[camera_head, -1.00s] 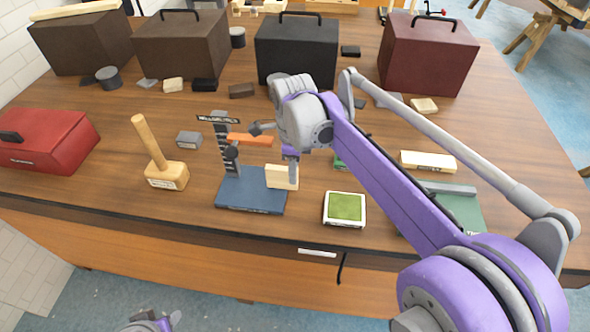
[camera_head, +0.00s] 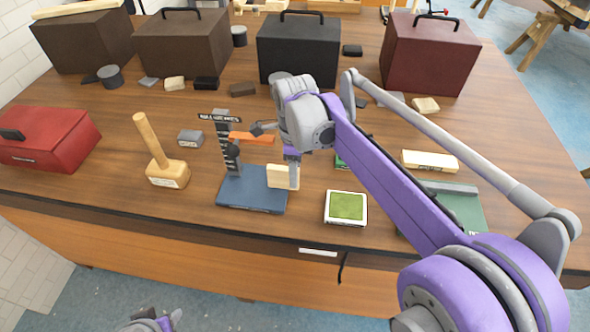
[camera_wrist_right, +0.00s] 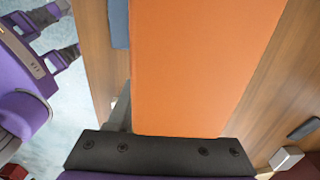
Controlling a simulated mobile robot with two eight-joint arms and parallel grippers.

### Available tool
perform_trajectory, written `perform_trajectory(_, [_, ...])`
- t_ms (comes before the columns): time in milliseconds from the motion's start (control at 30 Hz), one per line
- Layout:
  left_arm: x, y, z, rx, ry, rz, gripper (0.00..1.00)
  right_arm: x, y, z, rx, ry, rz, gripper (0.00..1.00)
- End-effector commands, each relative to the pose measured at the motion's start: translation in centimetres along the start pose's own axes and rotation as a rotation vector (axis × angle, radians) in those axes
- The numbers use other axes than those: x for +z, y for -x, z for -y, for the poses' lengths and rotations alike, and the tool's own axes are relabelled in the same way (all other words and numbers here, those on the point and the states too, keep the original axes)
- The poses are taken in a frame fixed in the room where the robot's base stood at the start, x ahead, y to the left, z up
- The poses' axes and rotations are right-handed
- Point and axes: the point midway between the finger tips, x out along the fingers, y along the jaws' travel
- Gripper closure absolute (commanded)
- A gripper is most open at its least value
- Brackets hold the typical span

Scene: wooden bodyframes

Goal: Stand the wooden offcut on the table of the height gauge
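The height gauge has a blue table (camera_head: 240,196) and an upright black scale (camera_head: 223,140) near the table's edge. An orange arm (camera_head: 251,138) sticks out from the scale; it fills the middle of the right wrist view (camera_wrist_right: 200,70). The pale wooden offcut (camera_head: 279,177) is at the right end of the blue table, under the orange arm's level. Whether its base touches the table is unclear. My right gripper (camera_head: 292,166) reaches down onto the offcut and appears shut on it; the fingertips are mostly hidden. My left gripper (camera_wrist_right: 52,38) is open and empty, away from the bench.
A wooden mallet (camera_head: 168,174) stands left of the gauge, with a small grey block (camera_head: 190,138) behind it. A green-topped box (camera_head: 346,206) is to the right. A red toolbox (camera_head: 50,140) is at far left. Large cases line the back.

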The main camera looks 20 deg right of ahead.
Motion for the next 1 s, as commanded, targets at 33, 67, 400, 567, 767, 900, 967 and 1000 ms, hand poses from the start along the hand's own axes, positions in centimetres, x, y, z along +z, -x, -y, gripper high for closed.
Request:
perform_trajectory(33, [0.0,0.0,0.0,0.0,0.0,0.0,0.5,0.0,0.0,0.0,0.0,0.0,0.0,0.43])
perform_trajectory(67, [0.0,0.0,0.0,0.0,0.0,0.0,0.5,0.0,0.0,0.0,0.0,0.0,0.0,0.43])
perform_trajectory(400, [-0.1,0.1,0.0,0.0,0.0,0.0,0.5,0.0,0.8,0.0,0.0,0.0,0.0,0.43])
perform_trajectory(567, [-0.2,0.3,0.0,0.0,0.0,-0.002,0.5,0.0,3.5,0.0,0.0,0.0,0.0,0.43])
perform_trajectory(767, [-0.5,0.6,0.0,0.0,0.0,-0.004,0.5,0.0,7.6,0.0,0.0,0.0,0.0,0.43])
perform_trajectory(900, [-0.7,0.8,0.0,0.0,0.0,-0.005,0.5,0.0,9.7,0.0,0.0,0.0,0.0,0.43])
perform_trajectory(967, [-0.7,0.8,0.0,0.0,0.0,-0.005,0.5,0.0,10.2,0.0,0.0,0.0,0.0,0.43])
perform_trajectory(1000, [-0.7,0.8,0.0,0.0,0.0,-0.005,0.5,0.0,10.5,0.0,0.0,0.0,0.0,0.43])
